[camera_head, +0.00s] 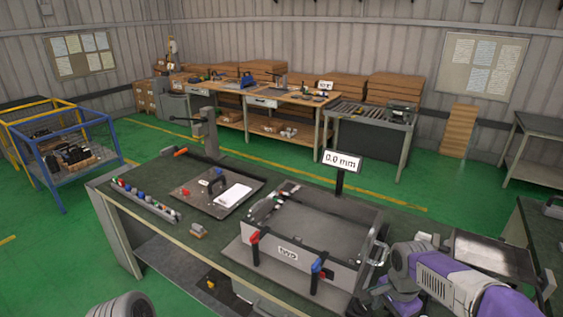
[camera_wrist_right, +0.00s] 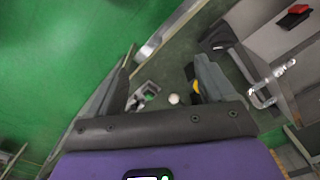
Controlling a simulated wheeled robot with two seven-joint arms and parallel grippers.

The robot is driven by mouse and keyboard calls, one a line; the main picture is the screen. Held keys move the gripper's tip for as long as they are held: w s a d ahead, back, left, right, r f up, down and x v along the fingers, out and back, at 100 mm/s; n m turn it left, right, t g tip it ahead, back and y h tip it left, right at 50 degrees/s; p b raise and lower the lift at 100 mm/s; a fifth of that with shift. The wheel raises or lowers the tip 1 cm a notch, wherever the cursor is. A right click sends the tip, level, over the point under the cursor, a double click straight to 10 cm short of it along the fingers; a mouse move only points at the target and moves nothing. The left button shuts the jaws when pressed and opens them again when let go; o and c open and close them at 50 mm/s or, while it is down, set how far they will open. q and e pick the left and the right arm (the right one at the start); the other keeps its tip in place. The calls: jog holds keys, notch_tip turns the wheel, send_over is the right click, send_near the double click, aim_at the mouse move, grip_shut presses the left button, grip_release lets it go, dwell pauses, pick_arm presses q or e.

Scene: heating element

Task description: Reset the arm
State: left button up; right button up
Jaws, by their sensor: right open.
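My right arm (camera_head: 440,280), purple and grey, reaches in at the bottom right of the head view, beside the right end of the workbench. In the right wrist view my right gripper (camera_wrist_right: 167,62) has its two dark fingers spread apart with nothing held between them. Below and beyond the fingers are the bench edge, green floor and a few small parts (camera_wrist_right: 145,94), too small to name. My left gripper is not in view. I cannot pick out a heating element with certainty.
A grey open box fixture (camera_head: 310,232) with red and blue clamps stands on the bench, close to my right arm. A 0.0 mm display (camera_head: 342,160) rises behind it. A flat plate (camera_head: 190,198) and a row of small coloured parts (camera_head: 146,200) lie left. Green floor surrounds the bench.

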jog(key=w+a+f+n+y+b, duration=0.1)
jog(key=a+f+n, duration=0.1)
jog(key=f, duration=0.4)
jog(key=w+a+f+n+b, duration=0.1)
jog(key=a+f, duration=0.1)
jog(key=f, duration=0.5)
pick_arm(q)
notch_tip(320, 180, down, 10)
jog(key=b, duration=0.7)
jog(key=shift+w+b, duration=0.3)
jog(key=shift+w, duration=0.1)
pick_arm(e)
jog(key=s+a+f+n+y, duration=0.1)
jog(key=s+a+f, duration=0.3)
jog(key=f, duration=0.5)
jog(key=s+a+f+n+y, duration=0.1)
jog(key=s+a+f+n, duration=0.3)
jog(key=s+f, duration=0.3)
jog(key=s+a+f+n+y, duration=0.1)
jog(key=s+a+f, duration=0.3)
jog(key=f, duration=0.7)
jog(key=shift+s+a+f+n+t, duration=0.2)
jog(key=shift+s+f+n+t, duration=0.15)
jog(key=shift+s+n, duration=0.6)
